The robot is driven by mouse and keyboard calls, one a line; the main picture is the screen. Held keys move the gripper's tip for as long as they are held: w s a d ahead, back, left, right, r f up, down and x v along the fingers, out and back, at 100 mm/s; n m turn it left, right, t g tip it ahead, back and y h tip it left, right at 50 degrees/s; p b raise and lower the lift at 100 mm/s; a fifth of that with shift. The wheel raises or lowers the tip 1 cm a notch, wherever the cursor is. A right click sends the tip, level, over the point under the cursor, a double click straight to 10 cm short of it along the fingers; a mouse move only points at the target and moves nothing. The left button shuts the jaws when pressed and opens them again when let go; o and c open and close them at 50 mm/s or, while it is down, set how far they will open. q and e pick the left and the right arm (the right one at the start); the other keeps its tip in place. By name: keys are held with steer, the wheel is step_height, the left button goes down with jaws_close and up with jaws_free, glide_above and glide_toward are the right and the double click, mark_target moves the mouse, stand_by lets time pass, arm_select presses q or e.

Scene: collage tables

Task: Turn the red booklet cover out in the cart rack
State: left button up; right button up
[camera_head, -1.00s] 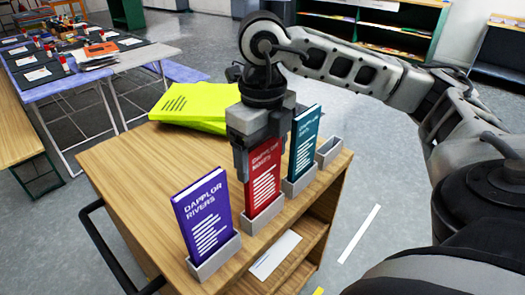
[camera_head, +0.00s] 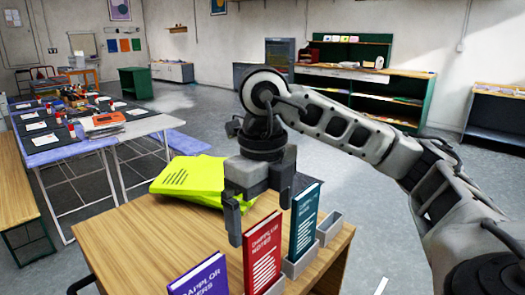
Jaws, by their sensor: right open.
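The red booklet (camera_head: 264,258) stands upright in a grey holder on the wooden cart (camera_head: 130,235), its printed cover with white title and lines facing me. My right gripper (camera_head: 256,212) is open and empty, pointing down just above and behind the booklet's top. One finger shows just left of the booklet's top left corner. I cannot tell whether it touches. A purple booklet (camera_head: 200,278) stands to the left and a teal booklet (camera_head: 304,225) to the right, covers also facing me. My left gripper is not in view.
A yellow-green stack (camera_head: 185,182) lies on the cart top behind the booklets. An empty grey holder (camera_head: 329,229) sits right of the teal booklet. A long table (camera_head: 60,150) with supplies and a bench (camera_head: 20,205) stand at left. Open floor lies around the cart.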

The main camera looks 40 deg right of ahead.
arm_select(q)
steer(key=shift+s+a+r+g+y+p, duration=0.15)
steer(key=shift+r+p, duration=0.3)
steer(key=shift+p, duration=0.5)
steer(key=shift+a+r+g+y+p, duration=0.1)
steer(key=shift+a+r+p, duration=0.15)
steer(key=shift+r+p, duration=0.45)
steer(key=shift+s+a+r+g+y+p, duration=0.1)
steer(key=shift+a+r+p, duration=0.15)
steer(key=shift+p, duration=0.9)
arm_select(e)
step_height(320, 180, up, 11)
steer(key=shift+f, duration=0.1)
